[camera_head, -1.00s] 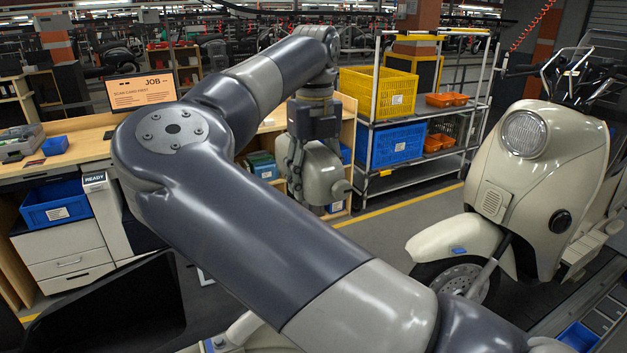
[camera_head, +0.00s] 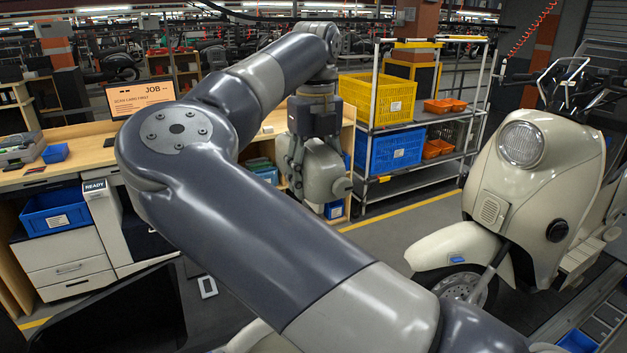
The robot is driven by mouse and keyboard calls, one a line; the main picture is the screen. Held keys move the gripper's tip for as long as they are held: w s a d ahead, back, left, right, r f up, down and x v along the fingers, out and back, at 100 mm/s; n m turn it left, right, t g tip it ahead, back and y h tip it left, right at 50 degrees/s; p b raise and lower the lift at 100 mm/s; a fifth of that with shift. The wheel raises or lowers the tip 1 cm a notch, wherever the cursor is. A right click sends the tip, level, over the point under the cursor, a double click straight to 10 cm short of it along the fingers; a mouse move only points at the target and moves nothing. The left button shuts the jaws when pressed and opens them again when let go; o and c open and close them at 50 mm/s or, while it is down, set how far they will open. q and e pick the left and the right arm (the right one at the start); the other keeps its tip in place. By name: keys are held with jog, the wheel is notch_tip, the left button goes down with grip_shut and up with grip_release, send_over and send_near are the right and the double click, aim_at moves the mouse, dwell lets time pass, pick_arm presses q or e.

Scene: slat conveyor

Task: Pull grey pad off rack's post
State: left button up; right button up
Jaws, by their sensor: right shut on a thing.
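My right gripper (camera_head: 312,165) hangs fingers down in the middle of the view, at the end of my long arm. It is shut on a rounded beige-grey part (camera_head: 325,172) with a round knob at its lower right. The fingers partly cover this part. The rack (camera_head: 440,119) stands behind and to the right of the gripper, with pale upright posts (camera_head: 483,88). I cannot make out a separate grey pad on the posts. My left gripper is not in view.
The rack holds a yellow crate (camera_head: 377,97), a blue crate (camera_head: 397,150) and orange bins (camera_head: 445,105). A beige scooter (camera_head: 545,165) stands at the right. A wooden workbench (camera_head: 85,150) with a JOB sign (camera_head: 140,97) is at the left. Floor between rack and scooter is clear.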

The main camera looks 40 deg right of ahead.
aim_at(318, 148)
jog(key=shift+s+d+r+p, duration=0.15)
jog(key=shift+r+p, duration=0.8)
jog(key=shift+r, duration=0.7)
jog(key=shift+w+d+r+p, duration=0.1)
jog(key=shift+r+p, duration=0.85)
jog(key=shift+r, duration=0.7)
jog(key=shift+s+d+r, duration=0.1)
jog(key=shift+d+r, duration=0.05)
jog(key=shift+r, duration=1.15)
jog(key=shift+f, duration=0.55)
jog(key=f+b, duration=0.1)
jog(key=f, duration=0.1)
jog(key=f+b, duration=0.1)
jog(key=f, duration=0.2)
jog(key=f+b, duration=0.1)
jog(key=f, duration=0.1)
jog(key=shift+a+f+b, duration=0.2)
jog(key=shift+a+b, duration=0.15)
jog(key=shift+b, duration=0.05)
jog(key=shift+r, duration=0.2)
